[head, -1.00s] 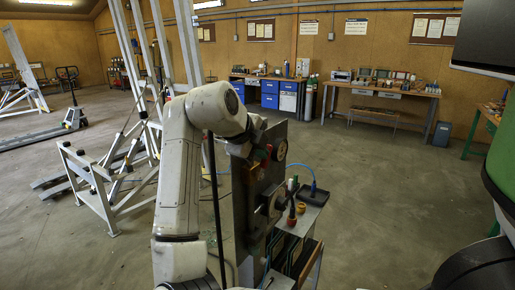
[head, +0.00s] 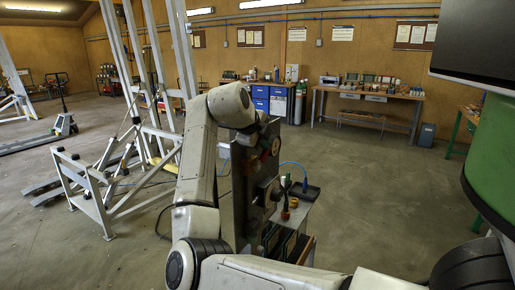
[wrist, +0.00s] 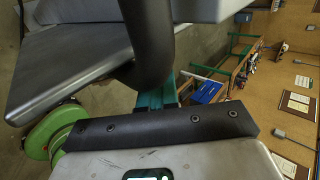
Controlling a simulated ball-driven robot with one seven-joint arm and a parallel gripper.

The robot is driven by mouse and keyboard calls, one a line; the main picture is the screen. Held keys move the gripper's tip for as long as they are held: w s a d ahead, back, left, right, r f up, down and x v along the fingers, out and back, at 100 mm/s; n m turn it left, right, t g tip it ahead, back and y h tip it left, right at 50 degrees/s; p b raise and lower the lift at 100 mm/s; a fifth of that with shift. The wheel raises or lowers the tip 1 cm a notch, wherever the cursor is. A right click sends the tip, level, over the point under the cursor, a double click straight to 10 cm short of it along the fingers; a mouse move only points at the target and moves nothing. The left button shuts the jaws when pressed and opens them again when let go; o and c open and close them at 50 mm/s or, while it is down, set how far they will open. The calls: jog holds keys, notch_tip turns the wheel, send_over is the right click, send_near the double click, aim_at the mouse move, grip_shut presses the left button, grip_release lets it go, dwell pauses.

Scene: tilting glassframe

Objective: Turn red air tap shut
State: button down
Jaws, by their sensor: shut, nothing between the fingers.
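In the head view my gripper is mostly hidden behind my wrist, at the upper part of an upright grey metal panel (head: 240,190). A small red part (head: 275,146) shows on the panel's right side, close by my wrist; I cannot tell whether it is the air tap or how its handle is turned. In the wrist view my gripper (wrist: 157,96) shows teal fingers, shut and empty. A thick dark rounded bar (wrist: 150,40) stands right at the fingertips; whether they touch is unclear. No red handle shows there.
A small cart top beside the panel holds a dark tray (head: 305,190), a blue hose (head: 298,165) and a yellow-orange knob (head: 293,203). A white steel frame (head: 95,190) stands at left. Workbenches (head: 375,95) line the back wall. The floor at centre right is clear.

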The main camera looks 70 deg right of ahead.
jog(key=shift+s+d+f, duration=0.15)
jog(key=shift+d+f, duration=0.15)
jog(key=shift+d, duration=0.25)
jog(key=shift+d+y+p, duration=0.25)
jog(key=shift+y+p, duration=0.05)
jog(key=shift+p, duration=0.05)
jog(key=shift+s+d+f+y, duration=0.1)
jog(key=shift+d+y, duration=0.05)
jog(key=shift+y, duration=0.25)
jog(key=shift+s+d+f+p, duration=0.1)
jog(key=shift+d+f+p, duration=0.2)
jog(key=shift+p, duration=0.65)
jog(key=shift+d+f+p, duration=0.1)
jog(key=shift+p, duration=0.25)
jog(key=shift+d+f+t+y+p, duration=0.25)
jog(key=shift+t+y+p, duration=0.2)
jog(key=shift+y, duration=0.55)
jog(key=shift+f+y+p, duration=0.35)
jog(key=shift+y, duration=0.25)
jog(key=shift+a+f, duration=0.1)
jog(key=shift+a, duration=0.1)
